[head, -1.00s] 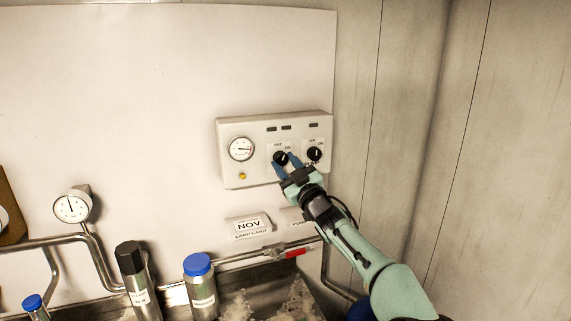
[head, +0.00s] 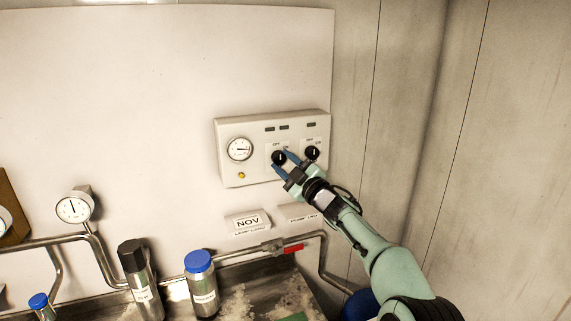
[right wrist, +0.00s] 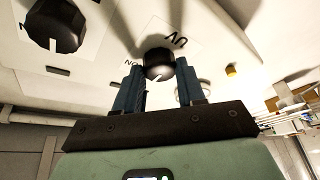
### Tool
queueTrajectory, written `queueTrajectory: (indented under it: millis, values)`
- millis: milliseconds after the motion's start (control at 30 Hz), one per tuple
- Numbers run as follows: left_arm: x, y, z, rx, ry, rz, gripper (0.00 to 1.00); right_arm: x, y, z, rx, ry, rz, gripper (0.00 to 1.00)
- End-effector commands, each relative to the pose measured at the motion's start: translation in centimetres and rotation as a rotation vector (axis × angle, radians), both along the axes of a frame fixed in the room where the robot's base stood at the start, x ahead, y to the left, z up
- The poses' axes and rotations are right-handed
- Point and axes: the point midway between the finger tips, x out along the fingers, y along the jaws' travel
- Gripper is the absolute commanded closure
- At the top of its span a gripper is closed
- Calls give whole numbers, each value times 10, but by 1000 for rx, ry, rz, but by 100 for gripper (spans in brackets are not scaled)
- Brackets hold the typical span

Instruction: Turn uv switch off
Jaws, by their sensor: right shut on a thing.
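The UV switch is a round black knob (head: 278,157) on the white control panel (head: 230,168), with OFF and ON printed by it. In the right wrist view the knob (right wrist: 158,62) has a white pointer mark and an upside-down UV label beside it. My right gripper (head: 285,162) is at this knob, with its blue fingers on either side of it and partly hiding it in the head view. The right wrist view shows the fingers (right wrist: 158,85) shut on the knob. My left gripper is not in view.
A second black knob (head: 312,152) is close to the right of the gripper. A gauge (head: 239,149) and a yellow button (head: 241,175) are on the panel's left.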

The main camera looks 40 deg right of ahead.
Motion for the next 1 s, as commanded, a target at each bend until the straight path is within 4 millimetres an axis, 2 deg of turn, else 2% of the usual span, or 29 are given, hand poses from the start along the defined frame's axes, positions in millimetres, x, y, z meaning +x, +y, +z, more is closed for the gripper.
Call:
queueTrajectory:
  millis: [167,200,267,300,567,667,767,1000]
  values:
    - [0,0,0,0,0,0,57,0,0,2,-3,-3,0,91]
    - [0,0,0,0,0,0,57,0,0,2,-3,-3,0,58]
    - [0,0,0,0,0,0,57,0,0,2,-2,-3,0,38]
    - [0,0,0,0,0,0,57,0,0,2,-2,-3,0,35]
    - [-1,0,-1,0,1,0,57,-1,0,0,-1,-1,0,35]
    - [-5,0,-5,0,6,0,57,-7,0,-2,-2,-1,-1,35]
    - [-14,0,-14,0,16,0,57,-20,0,-7,-3,1,-2,35]
    - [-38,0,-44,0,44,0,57,-72,0,-22,-4,1,-2,35]
